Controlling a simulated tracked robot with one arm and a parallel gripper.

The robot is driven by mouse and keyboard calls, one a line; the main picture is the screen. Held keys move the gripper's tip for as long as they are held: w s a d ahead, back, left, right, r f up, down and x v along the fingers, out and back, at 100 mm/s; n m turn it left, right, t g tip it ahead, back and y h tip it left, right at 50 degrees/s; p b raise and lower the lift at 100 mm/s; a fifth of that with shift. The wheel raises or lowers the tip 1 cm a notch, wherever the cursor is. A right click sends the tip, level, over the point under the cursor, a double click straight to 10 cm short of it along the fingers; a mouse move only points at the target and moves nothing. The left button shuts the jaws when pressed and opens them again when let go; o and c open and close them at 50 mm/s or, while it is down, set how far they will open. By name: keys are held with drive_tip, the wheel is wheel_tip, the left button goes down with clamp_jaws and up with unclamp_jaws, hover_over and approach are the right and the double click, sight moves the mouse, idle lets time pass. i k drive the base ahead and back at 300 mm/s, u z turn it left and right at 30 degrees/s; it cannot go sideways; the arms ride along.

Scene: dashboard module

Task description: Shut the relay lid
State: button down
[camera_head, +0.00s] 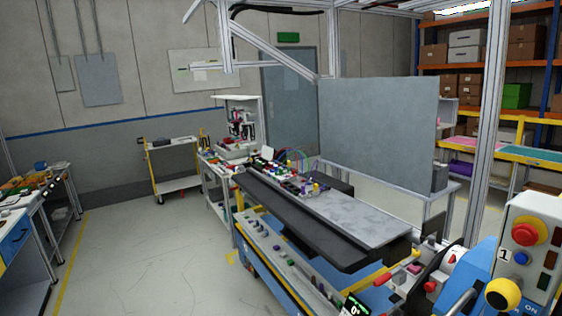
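My gripper is not in view. The dashboard module appears to be the dark-edged workbench (365,217) in the middle, with a row of small coloured parts (292,178) at its far left end. A small pale panel (267,153) stands tilted up beside those parts. It may be the raised relay lid, but it is too small and far away to tell for sure.
A grey partition (376,122) stands behind the bench. A yellow cart (174,170) is at the back. Open floor (150,250) lies to the left.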

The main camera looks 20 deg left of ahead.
sight(267, 152)
drive_tip(key=z, duration=1.25)
drive_tip(key=i, duration=7.65)
